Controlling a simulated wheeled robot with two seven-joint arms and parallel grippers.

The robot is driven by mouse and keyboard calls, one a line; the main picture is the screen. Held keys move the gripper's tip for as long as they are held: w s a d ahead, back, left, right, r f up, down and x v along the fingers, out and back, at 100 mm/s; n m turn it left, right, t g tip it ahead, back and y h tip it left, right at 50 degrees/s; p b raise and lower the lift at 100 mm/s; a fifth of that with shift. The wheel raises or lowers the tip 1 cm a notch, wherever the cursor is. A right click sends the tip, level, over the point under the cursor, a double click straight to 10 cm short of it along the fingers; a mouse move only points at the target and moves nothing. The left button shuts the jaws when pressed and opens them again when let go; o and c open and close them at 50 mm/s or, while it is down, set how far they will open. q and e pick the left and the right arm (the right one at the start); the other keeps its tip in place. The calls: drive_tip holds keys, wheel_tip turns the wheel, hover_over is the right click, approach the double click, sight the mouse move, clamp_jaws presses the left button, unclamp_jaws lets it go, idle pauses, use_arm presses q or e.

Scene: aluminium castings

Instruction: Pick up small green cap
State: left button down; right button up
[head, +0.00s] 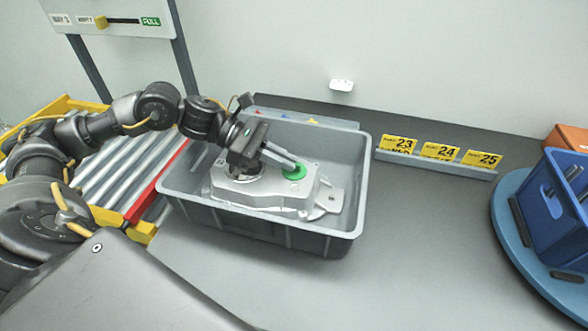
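The small green cap (295,173) is a round green piece on top of a silver aluminium casting (262,190). The casting lies inside a grey bin (348,226) on the grey table. My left gripper (291,167) reaches into the bin from the left, with its fingertips at the upper left of the cap. The fingers hide part of the cap, and I cannot tell whether they touch it or how wide they are apart. My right gripper is not in view.
A roller conveyor (112,172) with yellow and red edging stands left of the bin. Yellow number cards (440,152) stand in a holder behind the table's clear middle. A blue crate (556,200) on a round blue turntable (512,232) is at the right.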

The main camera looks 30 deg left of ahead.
use_arm(q)
drive_tip(key=shift+r, duration=0.1)
idle(0.3)
